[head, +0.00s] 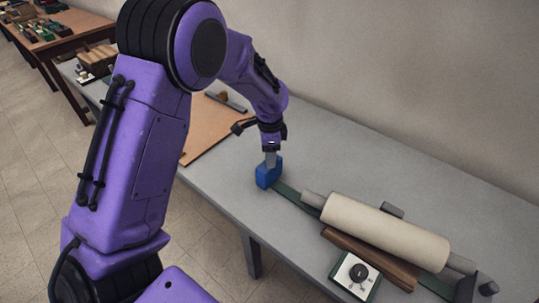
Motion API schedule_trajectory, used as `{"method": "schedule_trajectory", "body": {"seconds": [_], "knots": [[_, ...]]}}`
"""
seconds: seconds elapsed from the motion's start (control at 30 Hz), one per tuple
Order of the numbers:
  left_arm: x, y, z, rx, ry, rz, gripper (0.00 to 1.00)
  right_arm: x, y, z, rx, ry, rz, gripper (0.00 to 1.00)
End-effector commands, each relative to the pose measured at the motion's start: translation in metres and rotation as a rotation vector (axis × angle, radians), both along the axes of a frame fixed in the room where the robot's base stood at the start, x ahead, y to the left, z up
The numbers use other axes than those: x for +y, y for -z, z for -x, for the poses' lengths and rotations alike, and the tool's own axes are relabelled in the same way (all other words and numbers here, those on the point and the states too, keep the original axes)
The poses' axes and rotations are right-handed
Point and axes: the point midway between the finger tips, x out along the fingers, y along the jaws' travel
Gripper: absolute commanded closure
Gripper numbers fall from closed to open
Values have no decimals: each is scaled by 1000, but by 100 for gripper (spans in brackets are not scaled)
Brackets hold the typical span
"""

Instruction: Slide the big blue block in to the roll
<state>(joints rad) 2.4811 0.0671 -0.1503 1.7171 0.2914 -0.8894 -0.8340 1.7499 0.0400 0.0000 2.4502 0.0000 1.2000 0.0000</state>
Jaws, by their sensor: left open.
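The big blue block (266,175) sits on the grey table at the left end of a dark green strip (290,195). The cream roll (385,230) lies to the right along the same strip, with grey ends showing. The block and the roll are apart, with bare strip between them. My left gripper (270,160) points down at the top of the block, with its fingers at the block. The far finger is hidden, and I cannot tell whether the fingers touch the block. My right gripper is not in view.
A brown wooden bar (370,258) lies along the roll's near side. A box with a black dial (356,274) stands at the table's front edge. A brown board (215,125) lies behind my left arm.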

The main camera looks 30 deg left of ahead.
Motion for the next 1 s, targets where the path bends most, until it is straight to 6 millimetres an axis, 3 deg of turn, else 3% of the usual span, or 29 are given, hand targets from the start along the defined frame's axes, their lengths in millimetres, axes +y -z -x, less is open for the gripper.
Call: {"method": "schedule_trajectory", "body": {"seconds": [0.1, 0.37, 0.5, 0.53, 0.7, 0.83, 1.0], "knots": [[1, 9, 0, 0, -1, 0, 50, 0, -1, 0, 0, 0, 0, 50], [1, 11, 1, -1, -2, -1, 50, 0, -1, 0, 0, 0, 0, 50], [2, 11, 1, -1, -3, -1, 95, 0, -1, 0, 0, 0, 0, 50], [2, 11, 1, -1, -3, -1, 100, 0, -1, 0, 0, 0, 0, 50], [0, 10, 1, 1, -3, -1, 100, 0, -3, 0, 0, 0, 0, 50], [-21, 5, 2, 3, 0, -2, 100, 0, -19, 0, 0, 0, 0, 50], [-68, 3, 7, 3, 1, -1, 100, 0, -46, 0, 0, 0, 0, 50]]}}
